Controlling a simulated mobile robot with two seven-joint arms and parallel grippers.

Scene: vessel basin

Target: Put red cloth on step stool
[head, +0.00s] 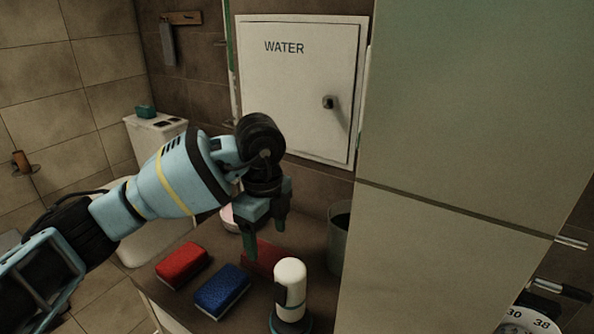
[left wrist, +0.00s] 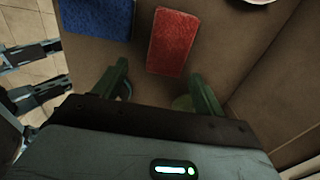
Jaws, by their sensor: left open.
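A flat dark red piece, which looks like the red cloth (head: 262,257), lies on the brown counter (head: 200,238). It is partly hidden by my left gripper and a white bottle in the head view. In the left wrist view the red cloth (left wrist: 172,42) lies flat just beyond the fingertips, roughly in line with the gap between them. My left gripper (head: 266,238) is open and empty, pointing down over the cloth; its two green fingers (left wrist: 160,85) are spread apart. I see no step stool.
A red sponge (head: 182,264) and a blue sponge (head: 222,290) lie left of the cloth. A white bottle (head: 290,292) stands in front of it. A dark cup (head: 340,240) stands to the right, by a large panel (head: 460,230). A pale bowl (head: 228,218) sits behind.

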